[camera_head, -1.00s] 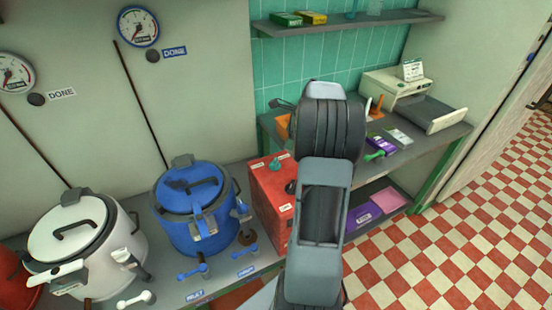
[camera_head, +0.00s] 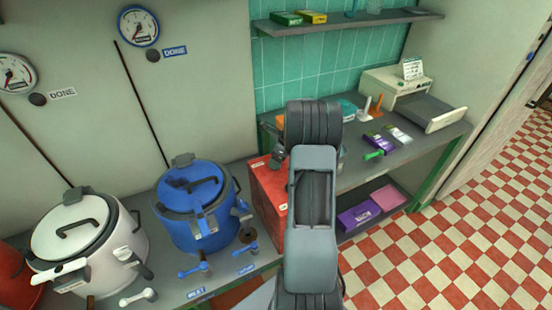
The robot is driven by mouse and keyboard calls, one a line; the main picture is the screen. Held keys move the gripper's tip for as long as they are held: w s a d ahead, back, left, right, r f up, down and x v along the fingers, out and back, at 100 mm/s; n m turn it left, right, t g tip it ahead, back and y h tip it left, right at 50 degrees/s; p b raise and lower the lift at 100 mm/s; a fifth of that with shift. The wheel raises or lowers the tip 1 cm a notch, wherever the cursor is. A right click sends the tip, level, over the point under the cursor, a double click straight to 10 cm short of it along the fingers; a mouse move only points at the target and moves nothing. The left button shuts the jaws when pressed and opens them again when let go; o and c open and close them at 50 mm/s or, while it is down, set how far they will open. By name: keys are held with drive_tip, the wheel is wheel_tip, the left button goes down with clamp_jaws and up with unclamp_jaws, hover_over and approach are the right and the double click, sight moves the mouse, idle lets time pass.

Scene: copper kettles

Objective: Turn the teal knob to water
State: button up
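The red box (camera_head: 268,190) stands on the counter to the right of the blue kettle, with small white labels on it. The teal knob on its top does not show now; my arm and a dark grey part of my gripper (camera_head: 278,157) are in front of that spot. My gripper is low over the box's top. Its fingertips are hidden, so I cannot tell whether they are open or shut, or whether they touch the knob.
The blue kettle (camera_head: 193,207) and white kettle (camera_head: 88,243) stand left of the box, with small blue (camera_head: 196,268) and white (camera_head: 138,297) taps in front. The right-hand counter holds a pale machine (camera_head: 396,85) and small packets. A shelf (camera_head: 350,22) hangs above.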

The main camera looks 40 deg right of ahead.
drive_tip(key=shift+x, duration=0.85)
drive_tip(key=shift+c, duration=0.2)
drive_tip(key=c, duration=0.9)
